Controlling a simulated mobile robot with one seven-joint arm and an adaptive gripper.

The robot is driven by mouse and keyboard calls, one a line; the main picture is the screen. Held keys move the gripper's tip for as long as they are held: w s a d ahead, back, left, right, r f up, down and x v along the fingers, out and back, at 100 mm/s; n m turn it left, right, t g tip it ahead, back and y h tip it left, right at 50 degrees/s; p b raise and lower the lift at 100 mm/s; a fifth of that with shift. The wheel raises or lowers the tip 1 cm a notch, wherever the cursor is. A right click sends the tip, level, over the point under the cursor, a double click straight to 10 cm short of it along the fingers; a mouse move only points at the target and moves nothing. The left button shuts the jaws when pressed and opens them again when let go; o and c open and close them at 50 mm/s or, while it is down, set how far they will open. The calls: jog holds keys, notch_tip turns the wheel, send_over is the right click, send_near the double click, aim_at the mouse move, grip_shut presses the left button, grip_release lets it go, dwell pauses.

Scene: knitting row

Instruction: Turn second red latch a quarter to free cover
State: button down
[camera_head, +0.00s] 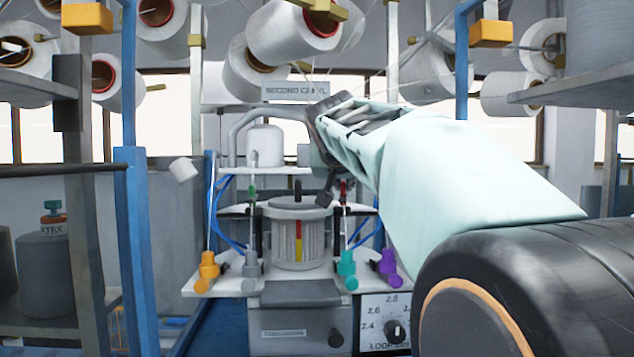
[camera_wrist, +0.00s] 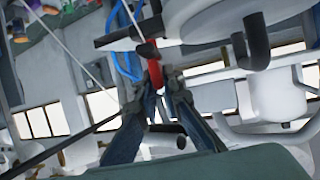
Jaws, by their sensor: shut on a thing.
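The red latch (camera_head: 344,187) is a small upright red piece at the right side of the round grey cylinder (camera_head: 286,243). It shows larger in the wrist view (camera_wrist: 152,70). My gripper (camera_head: 325,198) reaches in from the right, and its dark fingers (camera_wrist: 162,84) are shut on the lower part of the latch in the wrist view. In the head view the fingers partly hide the latch area. The cylinder's grey lid (camera_head: 285,207) sits level on top, with a dark knob. I cannot tell the latch's exact turn.
A small green piece (camera_head: 252,192) stands on the cylinder's left. Orange (camera_head: 208,268), teal (camera_head: 346,265) and purple (camera_head: 388,265) fittings line the front shelf. Thin yarns and blue tubes run close by. Blue posts (camera_head: 137,240) and yarn cones (camera_head: 288,32) surround the space.

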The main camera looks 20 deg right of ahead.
jog(key=shift+r+n+y+p, duration=0.1)
jog(key=shift+n+y+p, duration=0.6)
jog(key=shift+y, duration=0.1)
jog(key=shift+t+y+p, duration=0.3)
jog(key=shift+t+y, duration=0.1)
jog(key=shift+f+n+y+p, duration=0.2)
jog(key=shift+n+y+p, duration=0.15)
jog(key=shift+n, duration=0.25)
jog(key=c, duration=2.1)
grip_release()
jog(key=shift+r, duration=0.15)
jog(key=shift+r, duration=4.9)
